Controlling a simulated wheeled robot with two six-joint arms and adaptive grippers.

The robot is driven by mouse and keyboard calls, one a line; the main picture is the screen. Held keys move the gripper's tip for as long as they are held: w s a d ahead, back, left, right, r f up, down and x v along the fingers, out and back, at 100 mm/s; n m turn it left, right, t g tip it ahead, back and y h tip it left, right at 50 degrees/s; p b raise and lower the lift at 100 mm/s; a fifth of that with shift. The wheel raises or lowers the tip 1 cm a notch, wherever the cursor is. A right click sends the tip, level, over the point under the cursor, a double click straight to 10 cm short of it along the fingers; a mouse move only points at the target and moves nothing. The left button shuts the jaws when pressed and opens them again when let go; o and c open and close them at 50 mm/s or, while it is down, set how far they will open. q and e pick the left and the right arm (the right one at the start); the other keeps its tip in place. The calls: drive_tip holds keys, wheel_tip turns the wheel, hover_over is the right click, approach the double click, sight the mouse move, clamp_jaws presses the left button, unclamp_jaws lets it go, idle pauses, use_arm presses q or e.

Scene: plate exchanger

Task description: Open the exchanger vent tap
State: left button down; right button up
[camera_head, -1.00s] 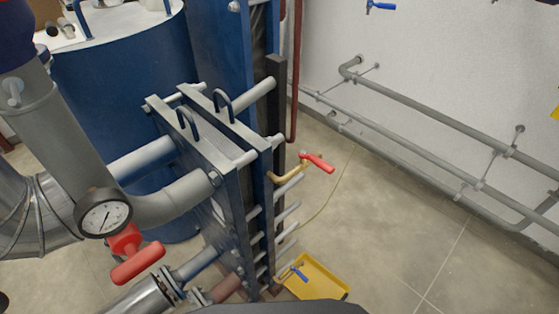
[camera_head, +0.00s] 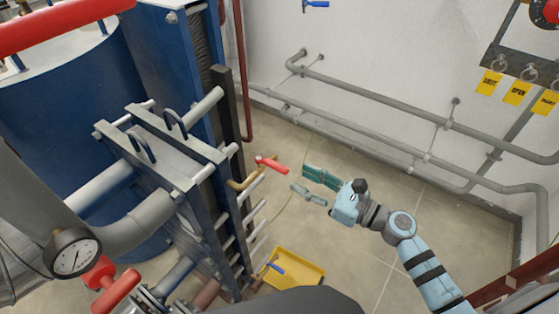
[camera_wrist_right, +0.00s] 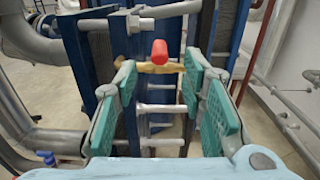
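The vent tap has a red lever (camera_head: 272,165) on a brass pipe (camera_head: 242,182) at the right side of the plate exchanger (camera_head: 170,150). In the right wrist view the red lever (camera_wrist_right: 159,52) points toward the camera, with the brass pipe (camera_wrist_right: 165,68) crossing behind it. My right gripper (camera_head: 316,187) is open and empty, to the right of the lever and apart from it. In the right wrist view the lever shows between the two spread fingers with green pads (camera_wrist_right: 165,100). My left gripper is not in view.
A yellow tray (camera_head: 300,270) with a blue-handled valve (camera_head: 275,268) above it is low by the exchanger. Grey pipes (camera_head: 390,95) run along the wall. A pressure gauge (camera_head: 75,253) and red handle (camera_head: 118,290) are at lower left. The floor on the right is clear.

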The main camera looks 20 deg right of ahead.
sight(288, 172)
drive_tip(key=p+x, duration=0.1)
drive_tip(key=x, duration=0.7)
drive_tip(key=shift+a, duration=0.1)
clamp_jaws()
